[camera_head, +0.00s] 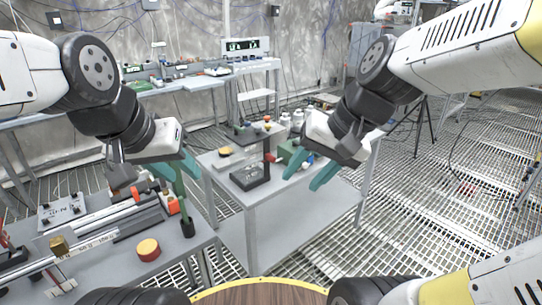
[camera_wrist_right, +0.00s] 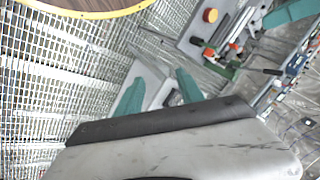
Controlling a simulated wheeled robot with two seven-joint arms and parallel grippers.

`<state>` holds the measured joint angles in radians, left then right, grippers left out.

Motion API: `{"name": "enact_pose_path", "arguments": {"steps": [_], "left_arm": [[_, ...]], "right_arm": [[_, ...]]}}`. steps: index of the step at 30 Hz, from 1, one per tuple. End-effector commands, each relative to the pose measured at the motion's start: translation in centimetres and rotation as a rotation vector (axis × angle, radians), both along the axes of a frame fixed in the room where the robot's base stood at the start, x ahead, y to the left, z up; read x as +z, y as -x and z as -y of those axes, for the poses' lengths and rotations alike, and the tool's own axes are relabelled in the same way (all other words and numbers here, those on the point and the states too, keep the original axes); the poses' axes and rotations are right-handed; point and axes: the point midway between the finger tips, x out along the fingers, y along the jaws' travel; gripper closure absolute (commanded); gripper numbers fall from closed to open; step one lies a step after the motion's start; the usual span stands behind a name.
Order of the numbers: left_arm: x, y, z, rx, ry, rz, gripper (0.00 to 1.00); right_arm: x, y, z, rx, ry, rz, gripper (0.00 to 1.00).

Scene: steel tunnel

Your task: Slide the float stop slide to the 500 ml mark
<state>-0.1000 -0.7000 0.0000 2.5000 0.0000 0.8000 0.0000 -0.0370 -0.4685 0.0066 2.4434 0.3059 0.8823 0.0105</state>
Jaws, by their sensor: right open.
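A brass-coloured block (camera_head: 60,246), which looks like the float stop slide, sits on a pale rail with a printed scale (camera_head: 92,243) at the lower left bench. The scale's marks are too small to read. My left gripper (camera_head: 186,168) is above that bench, to the right of and above the block and apart from it. Its teal fingers overlap a green upright rod, so its opening is unclear. My right gripper (camera_head: 309,172) is open and empty in front of the middle table. Its two fingers also show in the right wrist view (camera_wrist_right: 158,92).
The middle table (camera_head: 290,208) holds a black-framed stand (camera_head: 250,178) and small bottles. A grated floor gap separates the two.

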Motion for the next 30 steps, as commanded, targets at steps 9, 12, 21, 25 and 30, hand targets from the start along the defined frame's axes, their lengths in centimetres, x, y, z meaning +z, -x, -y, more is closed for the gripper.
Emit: {"name": "enact_pose_path", "arguments": {"steps": [9, 12, 21, 25, 30], "left_arm": [[0.0, 0.0, 0.0, 0.0, 0.0, 0.0, 0.64], [0.0, 0.0, 0.0, 0.0, 0.0, 0.0, 0.64], [0.0, 0.0, 0.0, 0.0, 0.0, 0.0, 0.64], [0.0, 0.0, 0.0, 0.0, 0.0, 0.0, 0.64], [0.0, 0.0, 0.0, 0.0, 0.0, 0.0, 0.64]], "right_arm": [[-2.6, -6.3, -7.8, -0.289, -0.556, -0.529, 0.55], [-3.2, -9.7, -9.2, -0.403, -0.739, -0.666, 0.55], [-8.3, -22.6, -7.8, -0.815, -1.305, -0.96, 0.55], [-12.8, -27.6, -4.7, -1.019, -1.539, -1.017, 0.55], [-18.6, -31.5, -0.5, -1.234, -1.762, -1.021, 0.55]]}}
